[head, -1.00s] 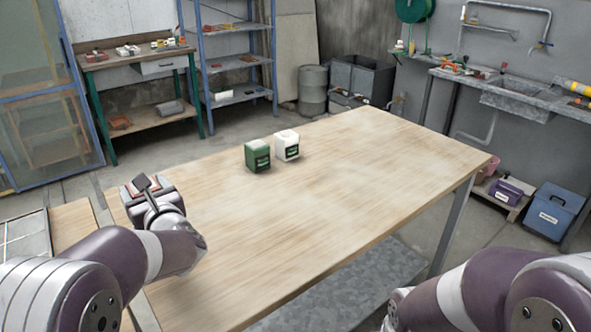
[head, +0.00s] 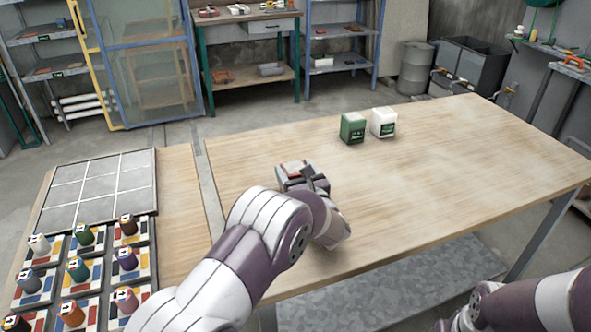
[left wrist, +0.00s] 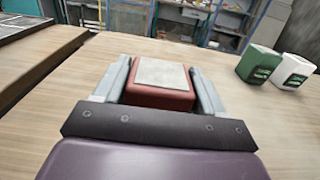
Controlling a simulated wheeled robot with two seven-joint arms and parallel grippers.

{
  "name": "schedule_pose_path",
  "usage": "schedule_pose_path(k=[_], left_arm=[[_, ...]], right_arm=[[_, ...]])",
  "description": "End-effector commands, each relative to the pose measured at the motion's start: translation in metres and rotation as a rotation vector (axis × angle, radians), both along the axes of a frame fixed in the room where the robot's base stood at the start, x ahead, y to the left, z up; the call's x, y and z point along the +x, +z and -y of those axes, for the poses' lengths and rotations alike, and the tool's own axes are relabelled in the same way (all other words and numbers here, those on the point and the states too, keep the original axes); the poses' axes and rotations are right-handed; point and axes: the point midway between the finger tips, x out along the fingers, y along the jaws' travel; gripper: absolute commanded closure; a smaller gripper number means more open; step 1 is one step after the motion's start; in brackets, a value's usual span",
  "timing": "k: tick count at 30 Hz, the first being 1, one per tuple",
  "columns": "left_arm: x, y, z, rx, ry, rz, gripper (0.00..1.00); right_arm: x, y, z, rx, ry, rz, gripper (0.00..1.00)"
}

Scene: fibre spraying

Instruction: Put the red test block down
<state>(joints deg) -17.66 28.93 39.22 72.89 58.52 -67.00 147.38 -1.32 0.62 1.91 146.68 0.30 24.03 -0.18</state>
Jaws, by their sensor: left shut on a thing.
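The red test block (left wrist: 160,92) with a pale top sits between the two fingers of my left gripper (left wrist: 164,85) in the left wrist view. The gripper is shut on it. In the head view my left gripper (head: 296,172) is over the left part of the wooden table (head: 440,180), and the block is mostly hidden by the gripper there. I cannot tell whether the block touches the table. My right arm shows at the lower right of the head view, but its gripper is not seen.
A green block (head: 352,128) and a white block (head: 384,122) stand at the table's back. A side table at left holds a grey gridded tray (head: 100,190) and several coloured spools (head: 77,270) on patterned tiles. The table's middle and right are clear.

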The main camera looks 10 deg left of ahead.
Motion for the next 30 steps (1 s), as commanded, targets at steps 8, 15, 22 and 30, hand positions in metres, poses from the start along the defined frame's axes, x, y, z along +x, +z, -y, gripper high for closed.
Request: schedule_pose_path(k=[8, 15, 22, 30], left_arm=[[0.001, 0.000, 0.000, -0.001, 0.000, 0.007, 0.83], [0.000, -0.001, 0.000, -0.001, 0.000, 0.003, 0.04], [0.000, 0.001, 0.000, -0.001, -0.001, 0.003, 0.04], [-0.044, 0.000, 0.032, -0.001, -0.006, 0.003, 0.04]], right_arm=[[0.000, -0.003, 0.000, 0.000, 0.000, 0.000, 1.00], [0.000, -0.004, 0.000, 0.000, 0.000, 0.000, 1.00], [0.000, -0.001, 0.000, 0.000, 0.000, 0.000, 1.00], [0.000, -0.007, 0.000, 0.000, 0.000, 0.000, 1.00]])
